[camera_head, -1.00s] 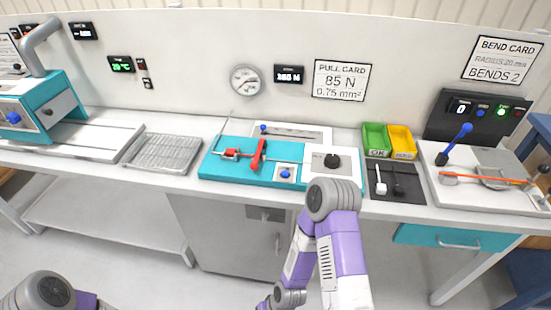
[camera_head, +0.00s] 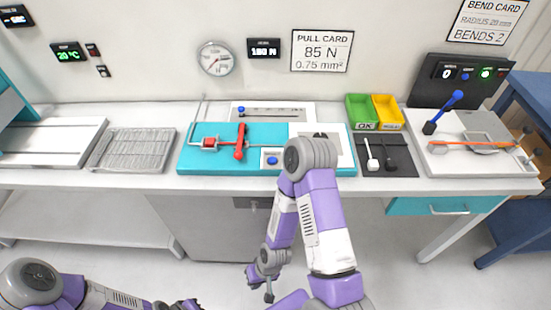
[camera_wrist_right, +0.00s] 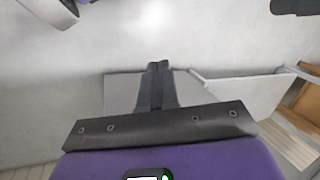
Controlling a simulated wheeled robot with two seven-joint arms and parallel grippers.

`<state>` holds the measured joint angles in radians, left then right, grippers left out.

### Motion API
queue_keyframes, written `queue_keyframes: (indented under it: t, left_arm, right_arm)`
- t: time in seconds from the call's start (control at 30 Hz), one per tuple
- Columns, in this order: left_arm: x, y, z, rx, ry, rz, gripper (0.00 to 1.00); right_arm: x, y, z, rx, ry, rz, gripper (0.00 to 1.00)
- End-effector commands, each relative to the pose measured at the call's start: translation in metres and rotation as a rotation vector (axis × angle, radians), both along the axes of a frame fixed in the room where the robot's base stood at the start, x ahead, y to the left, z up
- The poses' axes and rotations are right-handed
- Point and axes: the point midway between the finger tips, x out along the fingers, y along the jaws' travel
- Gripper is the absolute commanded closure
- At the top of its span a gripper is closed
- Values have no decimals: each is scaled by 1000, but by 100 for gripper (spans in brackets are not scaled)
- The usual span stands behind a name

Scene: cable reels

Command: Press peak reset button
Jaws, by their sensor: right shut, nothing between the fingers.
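The blue button (camera_head: 271,160) sits on a small white plate at the front of the teal pull tester (camera_head: 200,163), in the head view. It lies just left of my right arm's grey elbow and is uncovered. The tester has a red lever (camera_head: 240,142). My right gripper (camera_head: 269,296) hangs low in front of the bench, below the button and well apart from it. In the right wrist view its fingers (camera_wrist_right: 158,68) are together and empty. My left gripper (camera_head: 190,304) shows only partly at the bottom edge; its jaws are unclear.
A round gauge (camera_head: 215,59) and a dark display (camera_head: 264,48) are on the wall behind. A wire rack (camera_head: 133,150) is left of the tester; green (camera_head: 361,111) and yellow (camera_head: 387,111) bins and a bending station (camera_head: 450,160) are right. The bench's front edge lies above my right gripper.

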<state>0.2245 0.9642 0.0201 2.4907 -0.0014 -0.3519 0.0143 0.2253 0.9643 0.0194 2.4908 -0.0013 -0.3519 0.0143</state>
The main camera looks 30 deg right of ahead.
Motion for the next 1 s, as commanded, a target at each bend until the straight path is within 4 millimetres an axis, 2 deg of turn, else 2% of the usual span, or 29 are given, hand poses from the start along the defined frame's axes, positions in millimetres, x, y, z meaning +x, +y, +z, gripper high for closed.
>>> queue_keyframes:
  t: [0.07,0.17,0.27,0.37,0.5,0.6,0.8,0.9,1.0]
  left_arm:
    - [0,0,1,0,0,1,100]
    - [0,0,11,0,0,1,100]
    - [0,0,34,0,0,1,100]
    - [0,0,65,0,0,1,100]
    - [0,0,109,0,-1,0,100]
    - [0,0,134,0,0,0,100]
    - [0,0,176,0,0,0,100]
    - [0,0,185,0,0,0,100]
    - [0,0,190,0,0,1,100]
  right_arm:
    - [1,0,2,1,-1,-6,100]
    - [12,-3,16,11,-6,-68,100]
    - [35,-10,49,38,-14,-218,100]
    - [71,-26,99,86,-25,-451,100]
    - [120,-59,177,182,-33,-806,100]
    - [146,-84,226,253,-33,-1017,100]
    - [185,-136,319,407,-36,-1389,100]
    - [199,-163,355,492,-37,-1558,100]
    - [207,-183,382,563,-35,-1682,100]
